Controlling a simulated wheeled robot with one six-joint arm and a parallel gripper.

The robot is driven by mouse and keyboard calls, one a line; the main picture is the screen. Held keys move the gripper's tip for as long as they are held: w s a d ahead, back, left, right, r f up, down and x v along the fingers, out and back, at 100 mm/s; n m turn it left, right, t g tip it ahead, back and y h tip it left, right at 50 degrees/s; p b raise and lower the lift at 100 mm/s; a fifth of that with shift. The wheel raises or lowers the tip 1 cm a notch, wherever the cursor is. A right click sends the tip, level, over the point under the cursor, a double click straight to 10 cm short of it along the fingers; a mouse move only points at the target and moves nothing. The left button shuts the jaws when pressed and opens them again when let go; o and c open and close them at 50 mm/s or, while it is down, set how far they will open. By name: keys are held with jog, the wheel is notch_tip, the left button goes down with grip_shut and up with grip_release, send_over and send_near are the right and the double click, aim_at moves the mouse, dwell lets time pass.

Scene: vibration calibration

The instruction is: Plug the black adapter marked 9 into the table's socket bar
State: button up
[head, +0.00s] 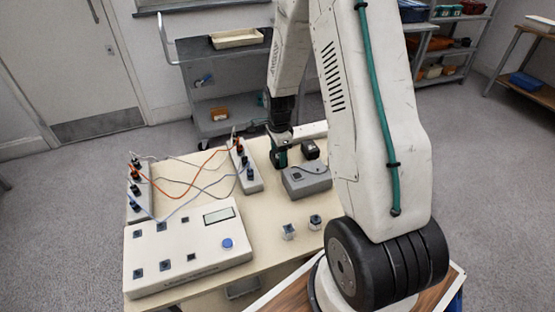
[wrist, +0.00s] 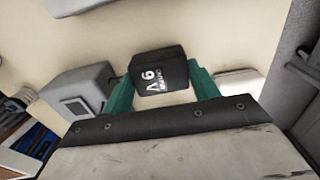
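The black adapter marked 9 (wrist: 158,72) sits between the two green fingers of my gripper (wrist: 163,85) in the wrist view, and the fingers meet its sides. In the head view my gripper (head: 280,158) is low over the back right of the table, and the adapter is mostly hidden there. A white socket bar (head: 252,183) with several plugs and cables stands just left of my gripper. A second bar (head: 139,207) with plugs is at the table's left edge. I cannot tell which bar the task means.
A grey box (head: 308,182) stands close in front of my gripper, with another black block (head: 310,149) behind it. A white console (head: 185,250) fills the front left. Two small cubes (head: 288,231) (head: 315,222) stand front right. Loose cables cross the table between the bars.

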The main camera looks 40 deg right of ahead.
aim_at(278, 154)
jog(key=shift+r, duration=2.5)
jog(key=w+d+r, duration=0.1)
jog(key=d, duration=0.4)
jog(key=w+d, duration=0.2)
jog(key=d, duration=0.3)
jog(key=w+d+r, duration=0.1)
jog(key=w+d, duration=0.1)
jog(key=d, duration=0.4)
jog(key=shift+w+r, duration=0.25)
jog(key=shift+r, duration=0.05)
jog(key=shift+f, duration=1.35)
jog(key=shift+a+f, duration=0.1)
jog(key=shift+f, duration=1.05)
dwell(1.1)
